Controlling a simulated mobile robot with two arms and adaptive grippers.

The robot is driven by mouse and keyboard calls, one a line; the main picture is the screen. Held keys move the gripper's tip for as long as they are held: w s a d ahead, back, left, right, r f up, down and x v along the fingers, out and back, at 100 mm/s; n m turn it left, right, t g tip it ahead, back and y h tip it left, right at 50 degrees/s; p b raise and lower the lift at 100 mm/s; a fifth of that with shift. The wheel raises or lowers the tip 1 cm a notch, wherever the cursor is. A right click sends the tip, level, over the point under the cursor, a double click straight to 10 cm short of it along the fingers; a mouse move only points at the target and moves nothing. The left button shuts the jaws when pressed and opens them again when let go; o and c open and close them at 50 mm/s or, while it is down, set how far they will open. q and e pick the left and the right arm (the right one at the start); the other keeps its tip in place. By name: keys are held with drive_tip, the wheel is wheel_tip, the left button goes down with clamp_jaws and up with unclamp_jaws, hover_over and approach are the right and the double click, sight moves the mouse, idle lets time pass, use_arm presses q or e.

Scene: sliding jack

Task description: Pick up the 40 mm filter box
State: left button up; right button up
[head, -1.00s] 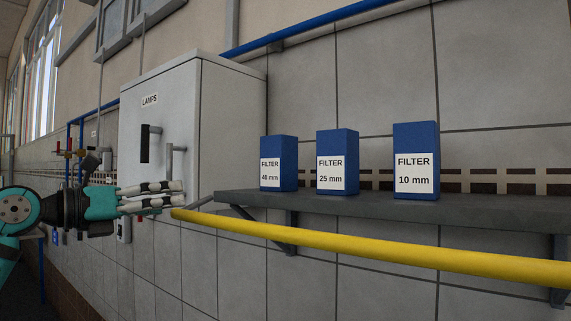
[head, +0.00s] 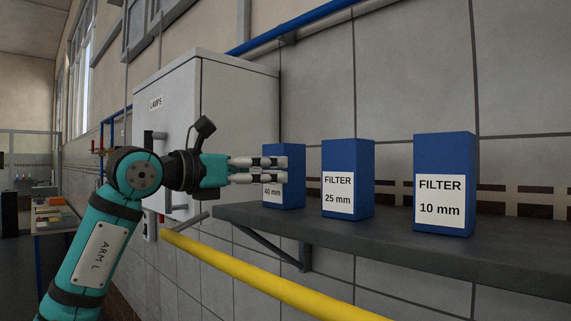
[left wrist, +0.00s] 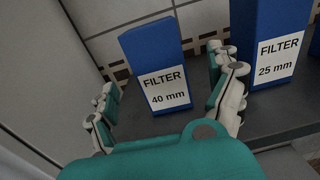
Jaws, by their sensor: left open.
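The 40 mm filter box (head: 284,160) is blue with a white label and stands upright at the left end of the grey shelf (head: 400,245). In the head view the fingers of my left gripper (head: 285,170) cover part of its label. In the left wrist view the 40 mm box (left wrist: 158,62) stands beyond and between the two open fingers of my left gripper (left wrist: 172,100). The gripper is open and empty. Whether a finger touches the box I cannot tell. My right gripper is not in view.
The 25 mm box (head: 347,180) stands to the right, close to my right-hand finger in the wrist view. The 10 mm box (head: 444,185) stands farther right. A yellow pipe (head: 270,284) runs below the shelf. A grey lamps cabinet (head: 235,110) is behind my gripper.

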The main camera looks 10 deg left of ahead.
sight(272, 169)
use_arm(q)
drive_tip(key=shift+p+x, duration=0.3)
drive_tip(key=shift+x, duration=0.65)
drive_tip(key=shift+w+r, duration=0.15)
drive_tip(key=p+x, duration=0.3)
drive_tip(key=x, duration=0.1)
drive_tip(key=shift+w+d+p, duration=0.15)
drive_tip(key=shift+w+p, duration=0.1)
drive_tip(key=shift+p, duration=0.15)
drive_tip(key=shift+w+d+f, duration=0.1)
drive_tip(key=shift+f, duration=0.15)
drive_tip(key=shift+c, duration=0.2)
drive_tip(key=c, duration=1.2)
drive_tip(key=shift+c, duration=0.8)
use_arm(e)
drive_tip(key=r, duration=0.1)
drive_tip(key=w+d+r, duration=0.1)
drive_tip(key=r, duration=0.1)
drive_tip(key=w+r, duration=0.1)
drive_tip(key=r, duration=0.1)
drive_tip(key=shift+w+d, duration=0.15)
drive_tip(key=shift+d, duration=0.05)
